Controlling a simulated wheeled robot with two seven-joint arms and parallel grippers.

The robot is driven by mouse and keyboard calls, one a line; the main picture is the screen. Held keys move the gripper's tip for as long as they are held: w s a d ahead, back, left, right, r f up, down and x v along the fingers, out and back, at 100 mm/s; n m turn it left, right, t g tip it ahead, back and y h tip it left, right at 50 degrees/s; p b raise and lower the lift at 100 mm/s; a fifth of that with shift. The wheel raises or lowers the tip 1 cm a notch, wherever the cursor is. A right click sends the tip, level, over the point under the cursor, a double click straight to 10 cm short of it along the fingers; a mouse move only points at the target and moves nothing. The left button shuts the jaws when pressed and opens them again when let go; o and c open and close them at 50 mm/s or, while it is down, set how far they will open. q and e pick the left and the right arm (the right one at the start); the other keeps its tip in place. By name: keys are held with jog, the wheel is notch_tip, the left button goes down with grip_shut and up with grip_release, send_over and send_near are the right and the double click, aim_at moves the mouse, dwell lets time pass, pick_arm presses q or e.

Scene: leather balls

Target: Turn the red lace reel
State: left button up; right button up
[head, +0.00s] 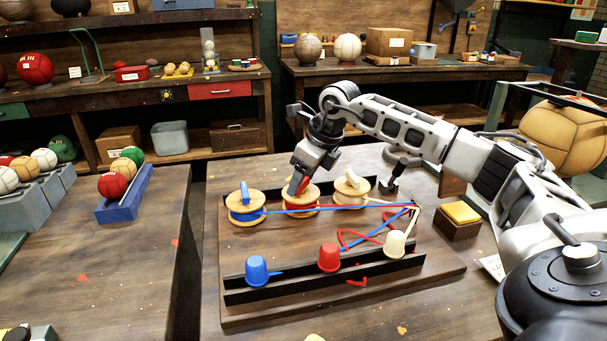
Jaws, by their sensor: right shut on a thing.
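The red lace reel (300,204), a wooden spool wound with red, stands in the middle of a row of three on a dark wooden board (300,232). My right gripper (299,186) comes down on it from above and is shut on the top of this reel, which its fingers partly hide. The blue reel (246,212) stands to its left and the cream reel (352,188) to its right. Blue and red laces run right from the reels to a post (416,210) at the board's right side. My left gripper is out of view.
Blue (257,271), red (329,257) and cream (395,244) cups stand along a black rail in front. Loose red and blue lace lies between the reels and cups. A yellow pad on a block (461,213) sits at right. A blue tray of balls (125,200) is on the left table.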

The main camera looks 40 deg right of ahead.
jog(key=m+h, duration=0.2)
jog(key=m, duration=0.3)
jog(key=shift+a+m, duration=0.1)
jog(key=shift+m, duration=0.2)
dwell(0.4)
jog(key=o, duration=1)
jog(key=v, duration=1.6)
jog(key=shift+a, duration=0.25)
